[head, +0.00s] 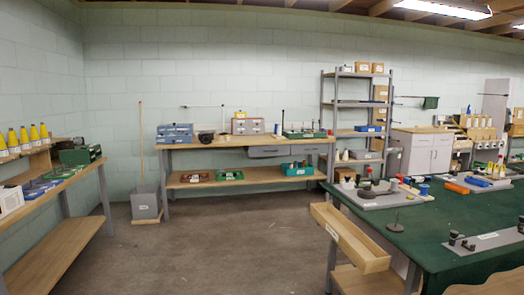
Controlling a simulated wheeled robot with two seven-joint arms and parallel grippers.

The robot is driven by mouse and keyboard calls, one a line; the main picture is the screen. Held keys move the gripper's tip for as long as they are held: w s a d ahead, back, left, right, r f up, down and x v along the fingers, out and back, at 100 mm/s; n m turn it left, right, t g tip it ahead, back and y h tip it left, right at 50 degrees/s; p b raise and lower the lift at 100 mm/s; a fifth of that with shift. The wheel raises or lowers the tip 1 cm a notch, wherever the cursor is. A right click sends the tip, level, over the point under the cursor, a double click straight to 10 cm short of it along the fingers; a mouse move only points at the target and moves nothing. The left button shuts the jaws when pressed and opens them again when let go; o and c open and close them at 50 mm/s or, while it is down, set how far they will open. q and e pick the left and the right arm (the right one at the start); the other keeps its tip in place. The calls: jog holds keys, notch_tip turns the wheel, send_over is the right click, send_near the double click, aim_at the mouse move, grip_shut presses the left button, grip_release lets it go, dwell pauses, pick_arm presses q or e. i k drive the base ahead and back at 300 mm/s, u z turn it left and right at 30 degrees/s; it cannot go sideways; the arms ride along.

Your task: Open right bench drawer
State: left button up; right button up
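The green-topped bench (450,225) stands at the right. A light wooden drawer (362,252) with a small white label on its front sticks out from under the bench's left side. It is pulled out and its open top shows an interior that looks empty. Its inner end is at the bench edge. Neither of my grippers is in the head view, so nothing shows of what they hold or touch.
A back bench (225,144) has closed grey drawers (270,152) under its top. A grey bin (146,205) stands on the floor. A left bench (50,185) holds yellow cones. The concrete floor (235,245) between the benches is clear.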

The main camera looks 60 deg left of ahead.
aim_at(304, 145)
jog(key=u, duration=2.1)
jog(key=i, duration=6.25)
jog(key=z, duration=1.75)
jog(key=i, duration=2.55)
